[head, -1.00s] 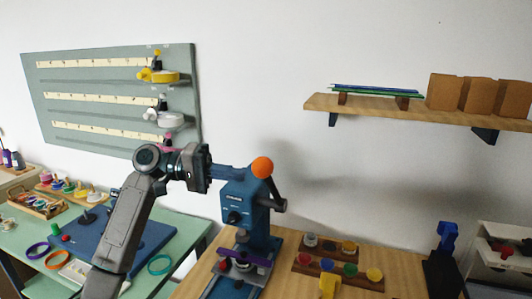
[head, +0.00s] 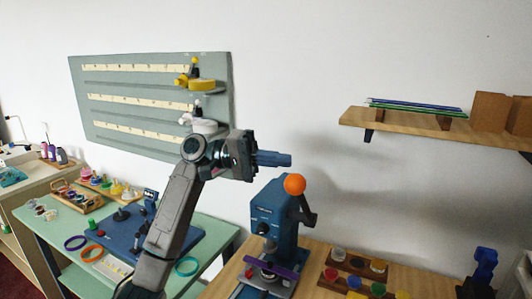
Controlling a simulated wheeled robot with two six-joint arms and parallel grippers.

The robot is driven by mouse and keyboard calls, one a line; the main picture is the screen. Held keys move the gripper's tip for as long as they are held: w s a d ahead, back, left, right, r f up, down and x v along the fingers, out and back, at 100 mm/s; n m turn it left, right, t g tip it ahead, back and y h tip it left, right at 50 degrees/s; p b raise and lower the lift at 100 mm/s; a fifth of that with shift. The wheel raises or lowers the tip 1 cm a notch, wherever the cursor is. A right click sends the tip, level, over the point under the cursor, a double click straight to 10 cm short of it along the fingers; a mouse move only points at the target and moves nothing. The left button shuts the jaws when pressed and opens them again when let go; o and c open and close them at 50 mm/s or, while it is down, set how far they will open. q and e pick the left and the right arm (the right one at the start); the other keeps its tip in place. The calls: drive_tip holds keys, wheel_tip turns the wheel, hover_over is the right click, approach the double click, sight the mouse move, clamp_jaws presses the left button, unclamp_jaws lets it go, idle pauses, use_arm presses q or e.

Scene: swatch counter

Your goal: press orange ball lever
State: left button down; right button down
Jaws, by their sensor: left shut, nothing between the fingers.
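The blue press (head: 270,222) stands upright on the wooden counter. Its lever ends in an orange ball (head: 295,184) at the top, with a dark lever arm (head: 304,212) at its right side. A purple piece (head: 271,269) lies across the press's lower part. My left gripper (head: 288,160) is shut and empty, its blue fingers pointing right. In the picture it is just above the orange ball, with a small gap between them. My right gripper is not in view.
A rack of coloured pots (head: 357,265) stands right of the press. A wooden shelf (head: 400,122) is on the wall above. A green table (head: 50,222) with rings and trays is at left, below a wall-mounted board (head: 130,88).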

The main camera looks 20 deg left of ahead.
use_arm(q)
drive_tip(key=d, duration=0.2)
drive_tip(key=d+p, duration=0.2)
drive_tip(key=d, duration=0.1)
drive_tip(key=shift+w+d+r, duration=0.25)
drive_tip(key=shift+d+r, duration=0.1)
drive_tip(key=shift+r, duration=0.05)
drive_tip(key=s, duration=0.1)
drive_tip(key=s+f+p, duration=0.1)
drive_tip(key=s+a+p, duration=0.1)
drive_tip(key=shift+s+a+f, duration=0.1)
drive_tip(key=shift+s+f, duration=0.1)
drive_tip(key=shift+s, duration=0.15)
